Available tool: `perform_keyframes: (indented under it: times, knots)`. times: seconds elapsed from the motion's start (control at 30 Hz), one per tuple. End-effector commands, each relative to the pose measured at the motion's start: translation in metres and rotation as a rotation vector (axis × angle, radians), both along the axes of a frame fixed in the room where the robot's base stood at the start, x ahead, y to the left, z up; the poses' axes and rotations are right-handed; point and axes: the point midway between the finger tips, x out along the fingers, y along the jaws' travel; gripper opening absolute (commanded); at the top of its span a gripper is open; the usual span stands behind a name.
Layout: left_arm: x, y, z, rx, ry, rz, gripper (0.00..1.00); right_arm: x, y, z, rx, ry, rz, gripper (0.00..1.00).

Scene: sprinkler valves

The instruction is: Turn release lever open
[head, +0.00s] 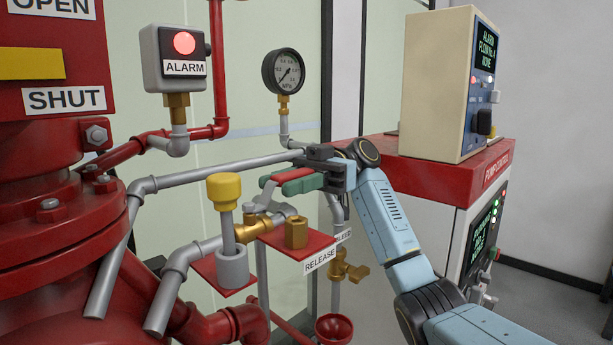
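The release valve (252,229) is a brass body on a grey pipe, behind a red plate with a RELEASE label (320,260). A grey lever arm rises from it towards a red grip (284,175) and a green grip (303,185), which lie close together and slant up to the right. I cannot tell how the two grips are joined. My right gripper (318,168) comes in from the right, with its dark fingers at the right end of the grips. Whether the fingers are closed on a grip is unclear. My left gripper is out of view.
A yellow-capped post (224,192) and a brass nut (296,232) stand nearby. The alarm box (174,58) is upper left; the red-topped pump cabinet (440,178) is right.

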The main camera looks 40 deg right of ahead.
Motion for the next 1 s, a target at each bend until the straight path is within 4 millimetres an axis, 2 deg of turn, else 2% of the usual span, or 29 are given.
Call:
perform_keyframes:
  times: [0.07,0.33,0.43,0.8,1.0]
  knots:
    - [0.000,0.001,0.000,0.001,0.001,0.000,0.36,-0.001,-0.003,0.002,0.003,-0.004,-0.006,0.45]
    - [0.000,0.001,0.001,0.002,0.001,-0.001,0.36,-0.001,-0.006,0.005,0.007,-0.005,-0.012,0.45]
    - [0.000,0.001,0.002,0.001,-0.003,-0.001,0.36,0.000,-0.006,0.012,0.008,-0.007,-0.012,0.45]
    - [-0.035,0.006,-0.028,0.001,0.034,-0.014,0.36,-0.001,-0.007,0.081,0.011,-0.008,-0.009,0.45]
    - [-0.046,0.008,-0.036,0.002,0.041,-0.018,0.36,-0.002,-0.007,0.101,0.009,-0.005,-0.008,0.45]
